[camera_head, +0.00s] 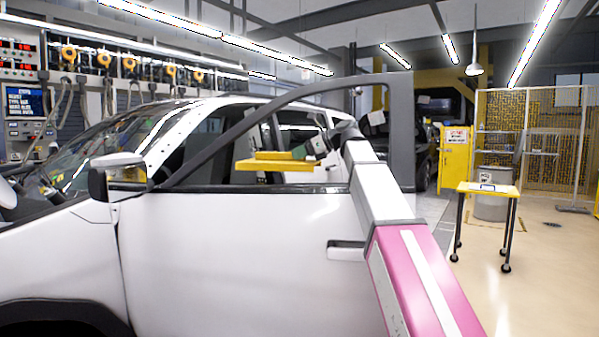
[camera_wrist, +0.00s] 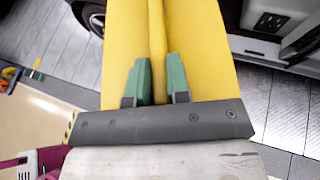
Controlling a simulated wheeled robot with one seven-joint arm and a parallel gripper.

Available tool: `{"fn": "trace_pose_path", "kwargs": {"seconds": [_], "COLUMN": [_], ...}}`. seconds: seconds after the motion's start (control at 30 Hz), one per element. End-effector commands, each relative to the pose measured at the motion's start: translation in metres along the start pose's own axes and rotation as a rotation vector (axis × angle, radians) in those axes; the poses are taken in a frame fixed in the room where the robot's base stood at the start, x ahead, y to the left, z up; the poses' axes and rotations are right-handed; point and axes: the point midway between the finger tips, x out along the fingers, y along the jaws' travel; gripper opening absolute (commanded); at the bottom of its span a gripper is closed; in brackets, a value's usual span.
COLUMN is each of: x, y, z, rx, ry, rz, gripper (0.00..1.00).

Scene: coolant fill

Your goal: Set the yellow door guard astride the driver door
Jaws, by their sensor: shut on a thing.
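The yellow door guard (camera_head: 275,165) is held level in the head view, with a raised yellow rib along its top. It shows within the driver door's window opening, a little above the sill, apart from it in the picture. I cannot tell how far it lies across the door's thickness. The white driver door (camera_head: 235,255) has a dark window frame and appears swung out from the car. My gripper (camera_head: 311,149) has green fingers shut on the guard's rib. In the wrist view my gripper (camera_wrist: 158,72) pinches the rib of the guard (camera_wrist: 205,55) from both sides.
The side mirror (camera_head: 118,162) stands left of the guard. The dark window frame (camera_head: 402,130) rises behind my arm and arches overhead. A yellow-topped wheeled table (camera_head: 487,189) and a grey bin (camera_head: 490,207) stand right. Open floor (camera_head: 550,265) lies at right.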

Motion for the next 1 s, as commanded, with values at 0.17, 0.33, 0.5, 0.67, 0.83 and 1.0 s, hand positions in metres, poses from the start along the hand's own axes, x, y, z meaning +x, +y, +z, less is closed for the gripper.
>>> {"fn": "trace_pose_path", "kwargs": {"seconds": [0.17,0.33,0.5,0.67,0.83,1.0], "x": [0.007,0.015,0.020,0.020,0.021,0.023], "y": [0.000,0.001,0.000,0.000,0.000,0.000], "z": [-0.017,-0.036,-0.048,-0.047,-0.051,-0.055], "rx": [0.000,0.002,-0.001,-0.001,0.000,0.000], "ry": [-0.001,-0.001,-0.001,-0.001,-0.001,-0.001], "rz": [-0.001,0.000,0.000,-0.001,-0.001,-0.001], "gripper": [0.00,0.00,0.00,0.00,0.00,0.00]}}
